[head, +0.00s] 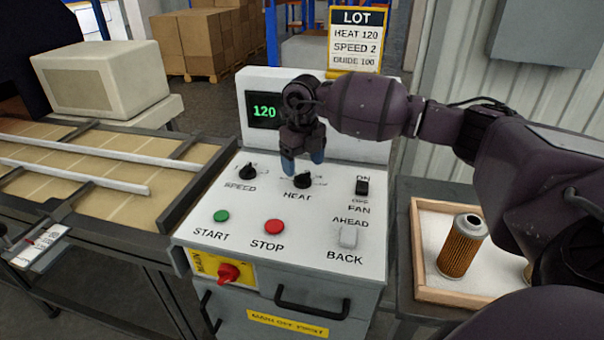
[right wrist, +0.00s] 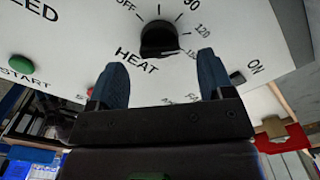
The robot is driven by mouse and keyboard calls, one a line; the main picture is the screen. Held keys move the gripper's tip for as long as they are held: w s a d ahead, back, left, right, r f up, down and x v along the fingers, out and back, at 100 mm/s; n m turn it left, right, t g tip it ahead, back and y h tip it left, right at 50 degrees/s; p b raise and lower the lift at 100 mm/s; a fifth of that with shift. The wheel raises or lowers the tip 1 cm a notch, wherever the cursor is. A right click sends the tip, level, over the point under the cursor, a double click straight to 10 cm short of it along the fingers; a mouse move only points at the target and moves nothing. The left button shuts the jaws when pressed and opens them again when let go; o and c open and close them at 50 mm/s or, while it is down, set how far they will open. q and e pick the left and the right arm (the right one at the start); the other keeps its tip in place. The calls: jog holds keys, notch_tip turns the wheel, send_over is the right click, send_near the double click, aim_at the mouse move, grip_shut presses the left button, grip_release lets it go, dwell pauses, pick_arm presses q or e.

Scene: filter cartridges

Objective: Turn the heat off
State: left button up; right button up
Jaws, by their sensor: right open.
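The black HEAT knob (head: 303,181) is on the sloped white control panel (head: 330,225), between the SPEED knob and the FAN switch. The green display (head: 264,111) reads 120. My right gripper (head: 303,166) is open and empty, its blue fingers just above the knob. In the wrist view its fingertips (right wrist: 161,76) are spread to either side below the knob, apart from it. My left gripper is out of view.
The SPEED knob (head: 248,172) is left of HEAT, the FAN switch (head: 362,187) right. Green START (head: 221,216) and red STOP (head: 274,227) buttons sit in front. A conveyor (head: 90,170) is left; a tray (head: 440,294) with a filter cartridge (head: 461,246) is right.

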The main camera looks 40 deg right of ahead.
aim_at(303, 174)
jog(key=shift+f, duration=1.75)
jog(key=c, duration=0.9)
